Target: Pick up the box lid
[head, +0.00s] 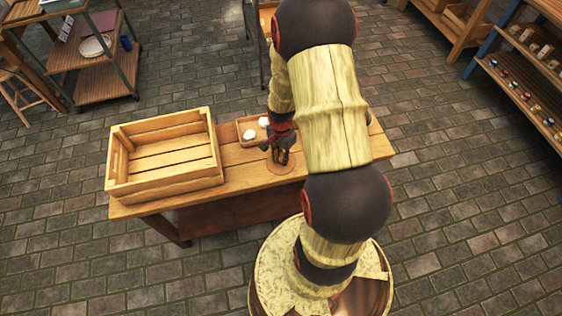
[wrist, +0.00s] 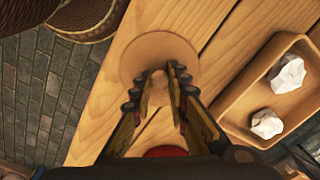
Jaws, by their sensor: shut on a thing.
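The box lid, a round pale wooden disc (wrist: 150,48) with a small knob, shows in the wrist view over the table planks. My gripper (wrist: 157,84) is shut on its knob, with a dark finger on each side. In the head view the gripper (head: 281,157) points down at the lid (head: 289,168) near the table's front edge, partly covering it. I cannot tell whether the lid touches the table or hangs just above it.
A large slatted wooden crate (head: 198,183) stands on the table (head: 240,184) to the left. A small wooden tray (head: 241,125) with white lumps lies just behind the gripper; it also shows in the wrist view (wrist: 232,111). Shelves stand at the back left and right.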

